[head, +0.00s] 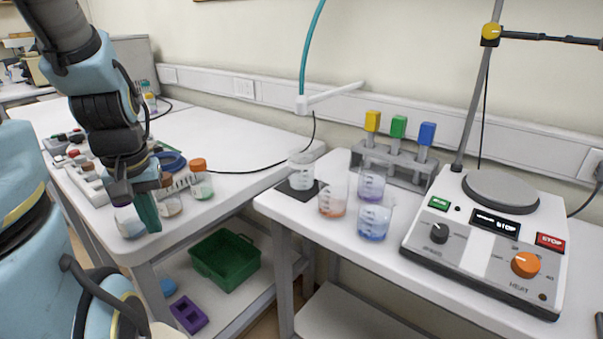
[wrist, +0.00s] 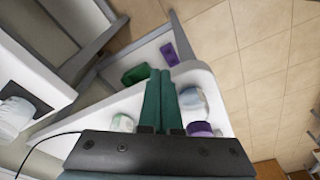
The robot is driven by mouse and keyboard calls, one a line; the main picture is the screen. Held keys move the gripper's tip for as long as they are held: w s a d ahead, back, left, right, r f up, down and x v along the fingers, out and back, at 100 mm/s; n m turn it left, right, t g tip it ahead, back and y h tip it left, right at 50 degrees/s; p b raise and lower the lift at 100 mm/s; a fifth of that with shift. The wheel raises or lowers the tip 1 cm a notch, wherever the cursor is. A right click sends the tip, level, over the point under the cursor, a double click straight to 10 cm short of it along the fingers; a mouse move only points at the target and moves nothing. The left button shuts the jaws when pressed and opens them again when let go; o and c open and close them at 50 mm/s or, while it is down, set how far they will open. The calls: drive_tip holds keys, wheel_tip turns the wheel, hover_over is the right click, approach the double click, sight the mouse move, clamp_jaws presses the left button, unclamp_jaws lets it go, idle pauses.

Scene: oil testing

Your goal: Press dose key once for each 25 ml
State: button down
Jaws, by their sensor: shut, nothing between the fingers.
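I cannot make out which key is the dose key. A grey panel (head: 88,178) with red and other small buttons lies on the left table, partly behind my arm. A teal tube (head: 308,50) ends in a white nozzle (head: 302,104) above a clear beaker (head: 301,172) on a black pad. My gripper (head: 148,213) points down at the left table's front corner, beside small jars. In the wrist view its green fingers (wrist: 158,80) are together and hold nothing.
A stirrer-hotplate (head: 485,235) with knobs and STOP labels stands on the right table. Beakers with orange (head: 332,203), purple (head: 371,188) and blue (head: 374,222) contents stand left of it. A rack (head: 385,165) with coloured-top items is behind. A green crate (head: 225,262) sits on the lower shelf.

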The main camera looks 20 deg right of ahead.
idle(0.8)
drive_tip(key=w+d+r+m+t+b, duration=0.1)
drive_tip(key=w+d+r+m+t, duration=0.2)
drive_tip(key=d+r, duration=0.4)
drive_tip(key=w+d+r+m+t, duration=0.2)
drive_tip(key=w+d+r, duration=0.4)
drive_tip(key=r, duration=0.2)
drive_tip(key=w+d+r+m+t+b, duration=0.1)
drive_tip(key=w+d+r+m+t, duration=0.2)
drive_tip(key=d+r, duration=0.4)
drive_tip(key=s+d+r+t+h, duration=0.1)
drive_tip(key=d+r, duration=0.3)
drive_tip(key=r, duration=0.6)
drive_tip(key=s+d+r+m+t+h+b, duration=0.1)
drive_tip(key=s+d+r+t+h, duration=0.1)
drive_tip(key=r, duration=0.8)
drive_tip(key=s+d+r+t+h, duration=0.1)
drive_tip(key=s+d+r+t, duration=0.1)
drive_tip(key=d+r, duration=0.4)
wheel_tip(320, 180, up, 5)
drive_tip(key=shift+f+t+b, duration=0.1)
drive_tip(key=shift+t+b, duration=0.25)
drive_tip(key=shift+t, duration=0.25)
drive_tip(key=shift+d, duration=0.1)
